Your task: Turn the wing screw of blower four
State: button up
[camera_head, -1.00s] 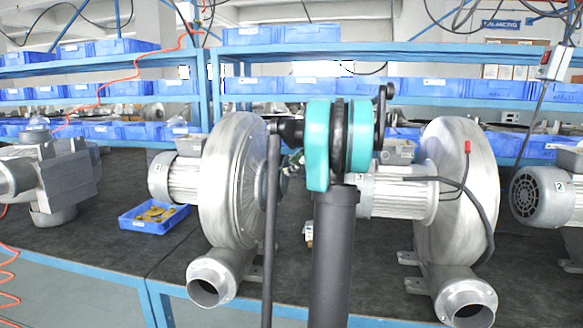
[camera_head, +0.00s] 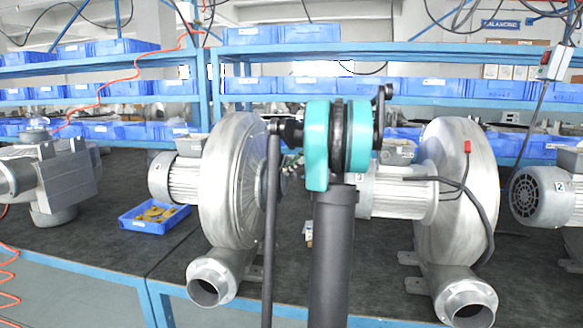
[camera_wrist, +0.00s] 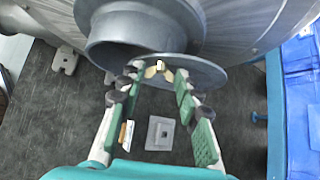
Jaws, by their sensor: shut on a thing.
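In the wrist view, a small brass-coloured wing screw (camera_wrist: 153,69) sits at the lower edge of a grey round flange (camera_wrist: 195,70) on a blower. My gripper (camera_wrist: 156,75) has its fingertips on either side of the wing screw and is shut on it. The fingers partly cover the screw's sides, so its exact angle is hard to tell. In the head view, my arm hides the gripper and the screw. A silver blower (camera_head: 228,185) stands left of my arm and another blower (camera_head: 455,190) stands right of it. I cannot read which one is number four.
A blue tray (camera_head: 140,226) with yellow parts lies left of the left blower. A grey machine (camera_head: 65,180) stands far left and a motor (camera_head: 540,195) far right. Blue shelves (camera_head: 420,48) with bins run behind. In the wrist view, a square grey plate (camera_wrist: 160,147) lies on the dark bench.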

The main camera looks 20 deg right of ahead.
jog(key=n+t+h, duration=0.1)
jog(key=n+t, duration=0.1)
jog(key=t, duration=0.1)
jog(key=f+n+t, duration=0.1)
jog(key=n+t, duration=0.1)
jog(key=t, duration=0.1)
jog(key=s+f+n+t+h, duration=0.1)
jog(key=n+t, duration=0.1)
jog(key=t, duration=0.1)
jog(key=shift+s+a+h, duration=0.1)
jog(key=shift+a+h, duration=0.2)
jog(key=shift+a, duration=0.1)
jog(key=n+t, duration=0.2)
jog(key=f+n+t+y, duration=0.1)
jog(key=n+t, duration=0.1)
jog(key=n, duration=0.1)
jog(key=shift+y, duration=0.3)
jog(key=n+y, duration=0.1)
jog(key=n, duration=0.1)
jog(key=n+t+y, duration=0.1)
jog(key=n+y, duration=0.1)
jog(key=f+n+y, duration=0.1)
jog(key=n+y, duration=0.1)
jog(key=n, duration=0.1)
jog(key=shift+w+d+t, duration=0.2)
jog(key=shift+w+t, duration=0.1)
jog(key=shift+t, duration=0.1)
jog(key=shift+r+n+y, duration=0.1)
jog(key=shift+n+y, duration=0.2)
